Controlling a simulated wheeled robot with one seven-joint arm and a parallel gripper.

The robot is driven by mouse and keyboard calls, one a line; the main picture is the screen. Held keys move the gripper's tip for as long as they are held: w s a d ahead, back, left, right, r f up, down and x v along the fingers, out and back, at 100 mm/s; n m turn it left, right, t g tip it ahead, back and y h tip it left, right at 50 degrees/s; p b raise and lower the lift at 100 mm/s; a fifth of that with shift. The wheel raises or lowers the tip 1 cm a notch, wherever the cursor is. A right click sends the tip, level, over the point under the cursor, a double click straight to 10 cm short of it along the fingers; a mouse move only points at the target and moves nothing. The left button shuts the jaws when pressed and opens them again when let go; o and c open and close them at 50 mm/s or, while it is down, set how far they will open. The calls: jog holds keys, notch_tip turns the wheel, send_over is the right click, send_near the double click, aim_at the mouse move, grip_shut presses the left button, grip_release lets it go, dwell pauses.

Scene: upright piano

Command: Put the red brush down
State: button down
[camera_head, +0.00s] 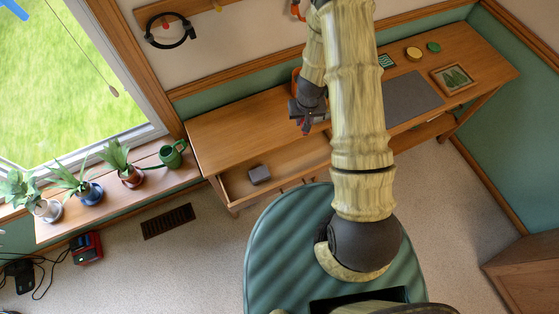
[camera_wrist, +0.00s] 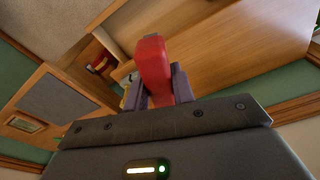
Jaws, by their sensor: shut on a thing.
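My gripper (camera_wrist: 155,88) is shut on the red brush (camera_wrist: 152,62), which stands out between the two grey fingers in the wrist view. Its far end points away from the wrist camera. In the head view my gripper (camera_head: 304,120) is over the wooden desk, near its front edge and beside the open drawer (camera_head: 285,168). Only a small dark red part of the brush shows there, and my arm hides the desk to the right of it. Whether the brush touches the desk is not clear.
A grey box (camera_head: 259,174) lies in the drawer. A dark grey mat (camera_head: 413,97), a picture frame (camera_head: 454,78) and round yellow and green items are on the right of the desk. Potted plants (camera_head: 87,192) and a green watering can (camera_head: 172,154) line the sill. The desk's left top is clear.

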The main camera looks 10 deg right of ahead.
jog(key=shift+w+a+f+n+b, duration=0.15)
jog(key=shift+f+b, duration=0.35)
jog(key=shift+b, duration=0.6)
jog(key=shift+w+f+n+b, duration=0.1)
jog(key=shift+w+f+b, duration=0.3)
jog(key=shift+b, duration=0.75)
jog(key=shift+w+a+f+n+b, duration=0.15)
jog(key=shift+f+b, duration=0.4)
jog(key=shift+b, duration=0.55)
notch_tip(320, 180, down, 7)
jog(key=s+n+b, duration=0.1)
jog(key=n+b, duration=0.1)
jog(key=b, duration=2.3)
jog(key=shift+d+n, duration=0.3)
jog(key=shift+n, duration=0.1)
jog(key=shift+r, duration=0.15)
notch_tip(320, 180, down, 14)
jog(key=shift+r+b, duration=0.2)
jog(key=shift+b, duration=1.05)
jog(key=shift+f+b, duration=0.4)
jog(key=shift+f, duration=1.85)
